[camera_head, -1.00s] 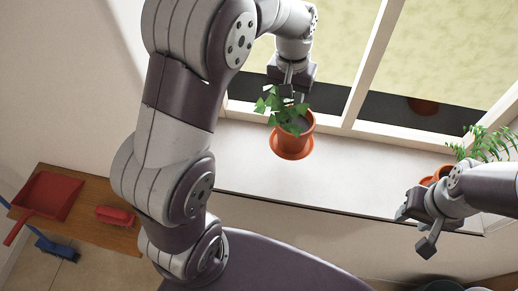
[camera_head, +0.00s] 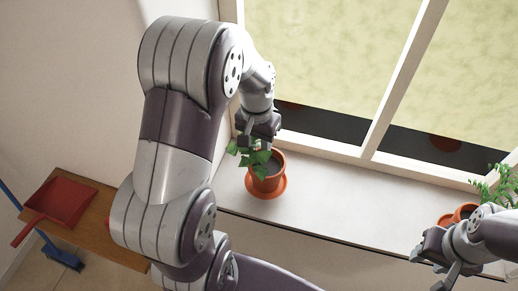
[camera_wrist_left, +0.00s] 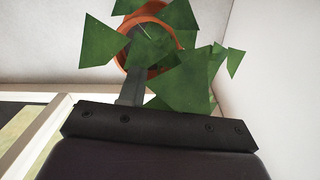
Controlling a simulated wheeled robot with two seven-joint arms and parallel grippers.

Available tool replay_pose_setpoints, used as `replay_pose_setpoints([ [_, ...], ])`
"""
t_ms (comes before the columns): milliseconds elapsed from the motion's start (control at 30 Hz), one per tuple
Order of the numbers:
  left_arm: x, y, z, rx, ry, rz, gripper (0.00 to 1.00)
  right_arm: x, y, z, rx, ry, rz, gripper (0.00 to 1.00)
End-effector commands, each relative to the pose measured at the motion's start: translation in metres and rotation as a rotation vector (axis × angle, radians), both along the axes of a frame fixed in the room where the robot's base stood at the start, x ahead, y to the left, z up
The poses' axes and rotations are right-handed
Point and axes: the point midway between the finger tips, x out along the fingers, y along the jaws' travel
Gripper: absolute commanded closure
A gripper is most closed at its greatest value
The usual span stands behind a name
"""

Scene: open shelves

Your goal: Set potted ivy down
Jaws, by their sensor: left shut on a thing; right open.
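The potted ivy (camera_head: 268,175) is an orange pot with green leaves, on an orange saucer, at the left part of the white windowsill (camera_head: 330,210). My left gripper (camera_head: 259,146) comes down from above and is shut on the pot's rim. In the left wrist view the ivy's leaves (camera_wrist_left: 185,80) cover much of the pot (camera_wrist_left: 150,20) and one finger reaches its rim. The pot looks upright; whether its saucer rests on the sill is hard to tell. My right gripper (camera_head: 432,262) is open and empty, in front of the sill at the lower right.
A second potted plant (camera_head: 462,212) with fern-like leaves stands at the sill's right end, close to my right arm. The window frame (camera_head: 385,95) runs behind the sill. The sill between the plants is clear. A red dustpan (camera_head: 62,200) lies on a wooden bench (camera_head: 100,225) at left.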

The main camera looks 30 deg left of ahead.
Motion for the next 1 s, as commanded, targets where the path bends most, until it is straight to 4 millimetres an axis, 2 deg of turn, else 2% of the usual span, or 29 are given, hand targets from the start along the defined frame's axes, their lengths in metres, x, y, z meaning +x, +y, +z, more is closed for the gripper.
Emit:
replay_pose_setpoints([
  [33, -0.001, 0.000, -0.005, -0.001, 0.006, 0.000, 1.00, 0.000, 0.000, 0.007, 0.000, 0.000, 0.000, 0.56],
  [200, 0.000, 0.000, -0.028, 0.000, 0.002, 0.000, 1.00, 0.000, 0.000, 0.013, 0.000, 0.000, 0.000, 0.56],
  [567, 0.000, -0.001, -0.035, 0.000, 0.001, 0.000, 1.00, 0.000, 0.000, 0.009, 0.000, 0.000, 0.000, 0.56],
  [600, -0.001, -0.001, -0.035, 0.000, 0.003, 0.000, 0.57, 0.000, 0.000, 0.010, 0.000, 0.000, 0.000, 0.56],
  [667, -0.001, -0.001, -0.035, 0.000, 0.003, 0.000, 0.41, 0.000, 0.000, 0.010, 0.000, 0.000, 0.000, 0.56],
  [1000, 0.000, -0.001, -0.029, 0.000, 0.000, 0.000, 0.41, 0.000, 0.000, 0.011, 0.000, 0.000, 0.000, 0.56],
])
